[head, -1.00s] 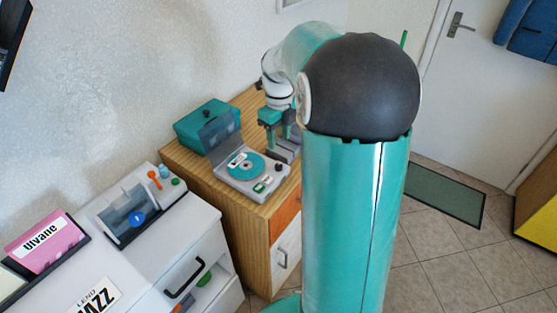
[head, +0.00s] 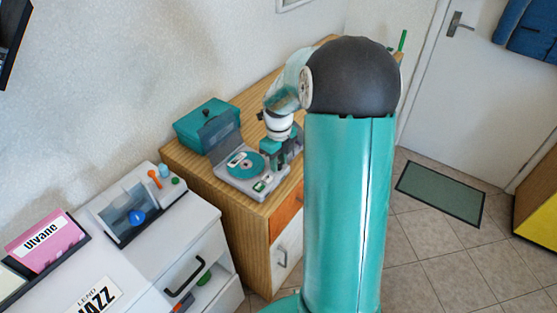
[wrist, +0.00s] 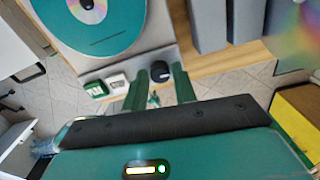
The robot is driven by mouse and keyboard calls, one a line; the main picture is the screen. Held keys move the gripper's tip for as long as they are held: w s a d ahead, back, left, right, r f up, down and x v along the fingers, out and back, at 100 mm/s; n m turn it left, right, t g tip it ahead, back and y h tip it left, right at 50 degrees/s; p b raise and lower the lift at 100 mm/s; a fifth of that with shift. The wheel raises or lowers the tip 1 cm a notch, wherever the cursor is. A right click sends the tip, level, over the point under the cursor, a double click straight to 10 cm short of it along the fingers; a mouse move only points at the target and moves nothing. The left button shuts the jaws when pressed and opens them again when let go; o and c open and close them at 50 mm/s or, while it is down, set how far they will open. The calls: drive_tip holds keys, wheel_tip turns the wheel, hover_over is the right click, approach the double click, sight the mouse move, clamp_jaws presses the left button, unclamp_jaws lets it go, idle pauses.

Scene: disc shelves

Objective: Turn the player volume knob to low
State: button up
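The grey player (head: 280,181) stands on the wooden cabinet with its lid raised and a teal disc (head: 245,165) on it. In the wrist view, the black round volume knob (wrist: 159,71) shows beside a white button (wrist: 117,82) and a green button (wrist: 97,89). My gripper (wrist: 160,74) is open, with one green finger to each side of the knob. Whether the fingers touch it or are low enough around it I cannot tell. In the head view, my gripper (head: 282,162) is over the player's right side and hides the knob. The knob's setting is not readable.
Grey upright blocks (wrist: 208,22) stand close to the knob in the wrist view. A teal box (head: 206,121) is behind the player. A white cabinet (head: 185,225) with a blue-knobbed device stands at the left. The cabinet top behind the arm looks clear.

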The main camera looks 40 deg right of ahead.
clamp_jaws()
